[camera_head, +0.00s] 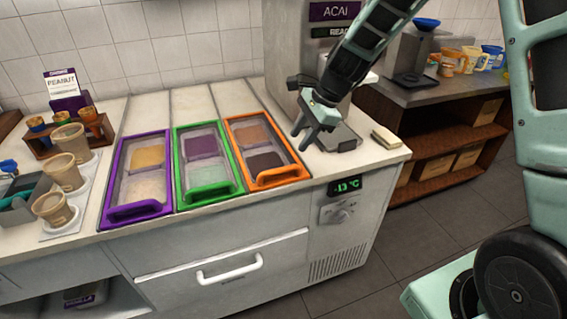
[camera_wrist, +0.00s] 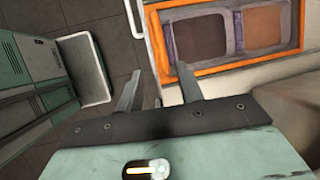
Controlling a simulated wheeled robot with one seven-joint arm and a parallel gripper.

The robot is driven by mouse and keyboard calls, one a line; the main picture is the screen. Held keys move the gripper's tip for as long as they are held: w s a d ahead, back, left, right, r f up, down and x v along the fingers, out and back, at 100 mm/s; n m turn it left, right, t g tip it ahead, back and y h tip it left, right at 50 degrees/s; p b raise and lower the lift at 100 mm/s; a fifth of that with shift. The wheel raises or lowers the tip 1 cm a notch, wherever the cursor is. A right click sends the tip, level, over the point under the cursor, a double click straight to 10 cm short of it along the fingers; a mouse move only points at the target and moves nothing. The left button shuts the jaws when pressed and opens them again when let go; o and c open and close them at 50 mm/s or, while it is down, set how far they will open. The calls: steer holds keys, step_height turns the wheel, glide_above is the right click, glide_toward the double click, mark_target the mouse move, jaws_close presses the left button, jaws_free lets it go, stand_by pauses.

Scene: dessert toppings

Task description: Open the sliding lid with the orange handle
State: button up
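The orange-framed lid (camera_head: 238,150) is the rightmost of three on the white counter. Its orange handle (camera_head: 278,177) is at the front end. Two toppings, one brown and one darker, show inside the frame. In the wrist view the orange frame (camera_wrist: 205,68) fills the upper right, with two compartments inside it. My gripper (camera_head: 302,140) is open and empty, above the counter just right of the orange frame. In the wrist view its two fingers (camera_wrist: 159,82) stand apart, with nothing between them. I cannot tell whether the fingers touch anything.
A green-framed lid (camera_head: 209,200) and a purple-framed lid (camera_head: 137,212) lie to the left. Paper cups (camera_head: 62,172) stand at the far left. The acai machine (camera_head: 292,55) stands behind my gripper. A beige block (camera_head: 386,138) lies on the right. The counter's front strip is clear.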

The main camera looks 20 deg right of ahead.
mark_target(284, 169)
steer(key=x, duration=1)
steer(key=shift+a+f, duration=0.15)
steer(key=shift+f, duration=0.05)
jaws_close()
